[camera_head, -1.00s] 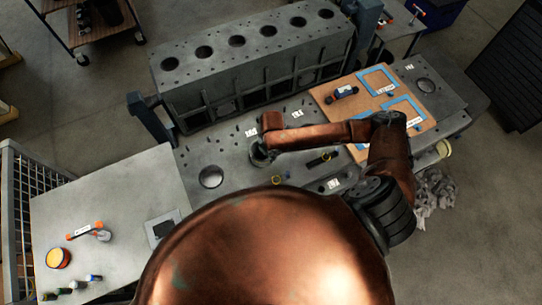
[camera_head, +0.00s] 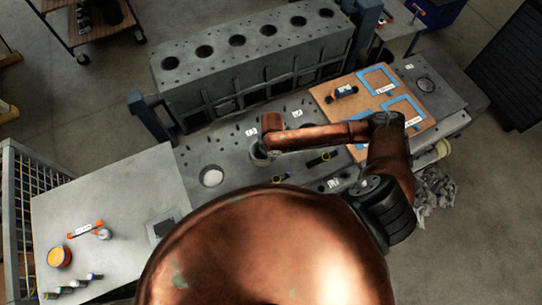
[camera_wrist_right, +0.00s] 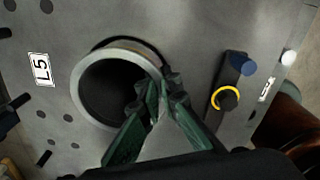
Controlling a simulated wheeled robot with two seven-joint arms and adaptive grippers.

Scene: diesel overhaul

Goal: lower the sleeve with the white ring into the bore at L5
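In the right wrist view a grey metal sleeve (camera_wrist_right: 82,78) with an open, dark inside stands at the plate's opening beside the L5 label (camera_wrist_right: 41,69). A dark crescent of the L5 bore (camera_wrist_right: 100,45) shows along its far edge. A paler band shows on the sleeve's outer wall; I cannot clearly tell that it is the white ring. My right gripper (camera_wrist_right: 164,92) has its green fingers at the sleeve's right rim, seemingly clamped across the wall. How deep the sleeve sits is not clear. In the head view my right gripper (camera_head: 261,156) mostly hides it. My left gripper is not in view.
A dark clamp piece with a yellow ring (camera_wrist_right: 227,97) lies right of the sleeve. The engine block (camera_head: 250,60) stands behind the plate. A wooden board with blue outlines (camera_head: 345,110) is at right, a grey table (camera_head: 80,200) at left.

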